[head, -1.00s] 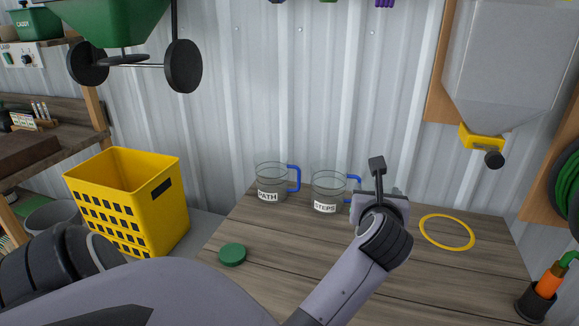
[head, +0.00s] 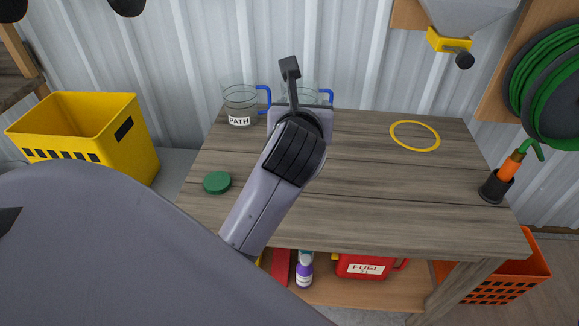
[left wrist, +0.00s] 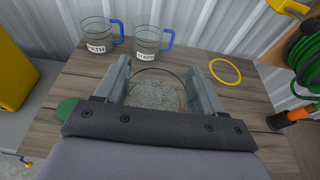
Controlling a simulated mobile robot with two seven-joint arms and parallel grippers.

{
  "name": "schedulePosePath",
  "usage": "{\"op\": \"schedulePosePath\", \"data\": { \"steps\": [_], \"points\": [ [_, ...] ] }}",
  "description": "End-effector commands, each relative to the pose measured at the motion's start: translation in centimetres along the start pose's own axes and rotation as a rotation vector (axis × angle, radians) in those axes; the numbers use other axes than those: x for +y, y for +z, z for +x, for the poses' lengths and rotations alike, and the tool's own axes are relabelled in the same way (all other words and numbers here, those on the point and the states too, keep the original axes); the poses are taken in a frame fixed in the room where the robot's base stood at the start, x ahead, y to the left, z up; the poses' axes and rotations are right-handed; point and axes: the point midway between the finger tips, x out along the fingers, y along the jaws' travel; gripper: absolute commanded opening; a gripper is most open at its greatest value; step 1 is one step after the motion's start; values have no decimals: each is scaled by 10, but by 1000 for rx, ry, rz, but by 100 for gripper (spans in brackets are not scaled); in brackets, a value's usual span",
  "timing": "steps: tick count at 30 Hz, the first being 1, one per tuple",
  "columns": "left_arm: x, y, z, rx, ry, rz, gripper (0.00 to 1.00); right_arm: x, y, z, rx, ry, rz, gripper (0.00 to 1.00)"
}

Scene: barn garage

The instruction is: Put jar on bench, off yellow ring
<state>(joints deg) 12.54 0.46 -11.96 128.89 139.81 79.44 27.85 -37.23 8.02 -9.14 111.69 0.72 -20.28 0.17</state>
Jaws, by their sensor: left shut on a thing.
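A clear round jar (left wrist: 155,92) with grey grainy contents sits between the fingers of my left gripper (left wrist: 168,68), which is shut on it. In the head view my gripper and wrist hide this jar, and its height over the bench (head: 375,190) cannot be told. The flat yellow ring (head: 415,135) lies empty on the bench to the right of my gripper; it also shows in the left wrist view (left wrist: 225,71). My right gripper is not in view.
Clear jars with blue handles labelled PATH (head: 239,103) and STEPS (left wrist: 148,42) stand at the back. A green lid (head: 217,182) lies at the bench's left. A black holder (head: 494,189) stands at the right edge. The bench's middle and front right are clear.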

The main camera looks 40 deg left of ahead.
Motion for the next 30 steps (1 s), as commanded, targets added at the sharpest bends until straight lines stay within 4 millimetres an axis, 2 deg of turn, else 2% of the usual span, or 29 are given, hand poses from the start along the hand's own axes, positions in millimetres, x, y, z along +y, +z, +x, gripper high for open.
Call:
{"op": "schedulePosePath", "data": {
  "steps": [3, 12, 15, 21, 27, 30],
  "points": [
    [1, -32, 10, 3, 3, 10, 17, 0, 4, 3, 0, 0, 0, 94],
    [1, -106, 33, 0, 1, 7, 17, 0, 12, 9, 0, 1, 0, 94],
    [0, -122, 38, -1, 0, 4, 17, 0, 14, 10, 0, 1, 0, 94],
    [0, -138, 43, -3, 0, 1, 17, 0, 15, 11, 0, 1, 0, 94],
    [0, -166, 52, -2, 0, 3, 17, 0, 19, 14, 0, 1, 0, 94],
    [0, -174, 54, -3, 0, 2, 17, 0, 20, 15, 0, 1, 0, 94]
  ]
}}
